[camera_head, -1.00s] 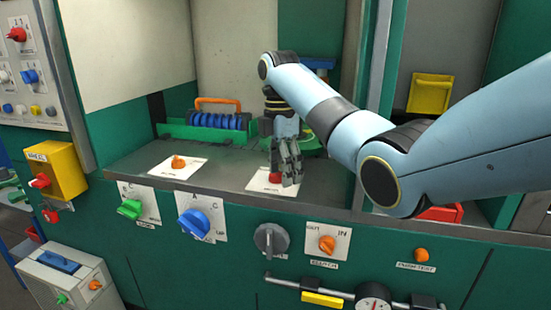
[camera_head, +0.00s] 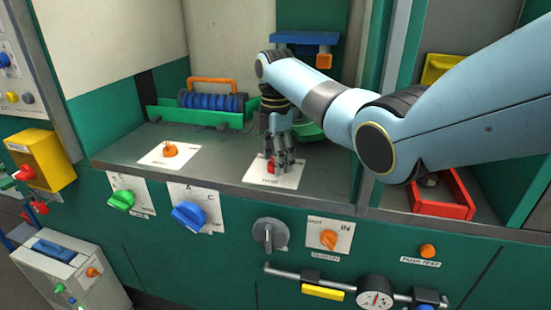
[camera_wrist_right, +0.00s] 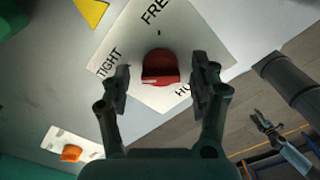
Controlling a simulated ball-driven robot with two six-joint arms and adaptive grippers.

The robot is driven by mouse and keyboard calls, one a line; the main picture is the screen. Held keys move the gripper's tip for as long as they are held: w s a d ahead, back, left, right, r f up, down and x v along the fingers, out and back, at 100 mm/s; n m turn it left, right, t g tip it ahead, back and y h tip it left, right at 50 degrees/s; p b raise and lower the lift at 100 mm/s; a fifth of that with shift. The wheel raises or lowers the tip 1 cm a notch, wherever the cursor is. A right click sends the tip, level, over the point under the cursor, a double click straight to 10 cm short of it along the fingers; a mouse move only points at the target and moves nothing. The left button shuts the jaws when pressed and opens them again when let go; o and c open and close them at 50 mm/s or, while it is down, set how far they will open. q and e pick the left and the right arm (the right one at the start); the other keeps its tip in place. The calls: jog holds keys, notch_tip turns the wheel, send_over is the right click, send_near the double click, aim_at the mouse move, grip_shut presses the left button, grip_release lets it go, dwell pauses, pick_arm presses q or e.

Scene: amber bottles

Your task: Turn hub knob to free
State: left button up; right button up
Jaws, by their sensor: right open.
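The red hub knob (camera_head: 269,166) sits on a white label plate (camera_head: 291,180) on the grey counter. In the right wrist view the knob (camera_wrist_right: 160,66) lies between the fingers of my open right gripper (camera_wrist_right: 162,78), with a gap on each side. The plate reads FREE at the top and TIGHT at the left; the lower word is partly hidden by a finger. A pale mark on the knob shows at its lower left. In the head view my right gripper (camera_head: 281,158) points down over the knob. A small gripper, apparently my left (camera_wrist_right: 263,122), shows at the wrist view's lower right.
An orange knob (camera_head: 170,150) on its own plate stands left on the counter. Behind are a green rack (camera_head: 160,116) with blue discs and an orange handle. A red tray (camera_head: 443,212) stands right. Several knobs line the green front panel below.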

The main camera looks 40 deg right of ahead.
jog(key=shift+f, duration=0.35)
jog(key=c, duration=1.2)
pick_arm(q)
jog(key=shift+w+d, duration=0.2)
jog(key=shift+d, duration=0.05)
pick_arm(e)
jog(key=shift+o, duration=0.2)
pick_arm(q)
jog(key=shift+r, duration=0.15)
